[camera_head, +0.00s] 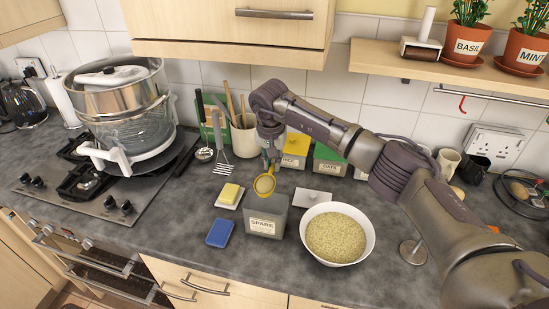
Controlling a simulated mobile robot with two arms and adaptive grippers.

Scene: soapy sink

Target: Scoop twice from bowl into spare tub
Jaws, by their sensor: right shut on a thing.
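The white bowl (312,254) stands on the counter, nearly full of pale grain (336,237). The grey tub labelled SPARE (266,224) stands just left of the bowl. My right gripper (269,158) is shut on a yellow scoop (273,182) and holds it at the tub's far rim, left of the bowl. Pale stuff that looks like grain shows in the scoop's cup. The inside of the tub is mostly hidden by its front wall and the scoop. My left gripper is not in view.
A butter dish (230,196) and a blue sponge (219,233) lie left of the tub. A grey-white lid (313,196) lies behind the bowl. Yellow and green tubs (294,150) stand at the back. A utensil crock (245,139) and a hob with pots (124,110) are left.

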